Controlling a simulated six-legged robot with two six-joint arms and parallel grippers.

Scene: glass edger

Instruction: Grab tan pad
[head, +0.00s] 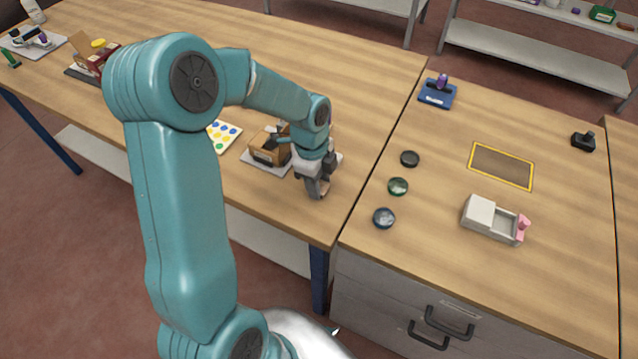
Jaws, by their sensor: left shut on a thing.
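My left gripper (319,190) is at the front edge of the left table, just right of a small tan-brown box-like holder (268,147) on a light plate (252,160). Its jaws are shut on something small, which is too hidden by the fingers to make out. I cannot pick out a tan pad for sure; the holder is partly hidden behind my wrist. My right gripper is not in view.
On the right table are several round dark and green discs (398,187), a yellow-bordered brown rectangle (501,167), a white-grey box with a pink part (490,219) and a blue stand (437,93). A card of coloured dots (222,135) lies left. The right table's front is clear.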

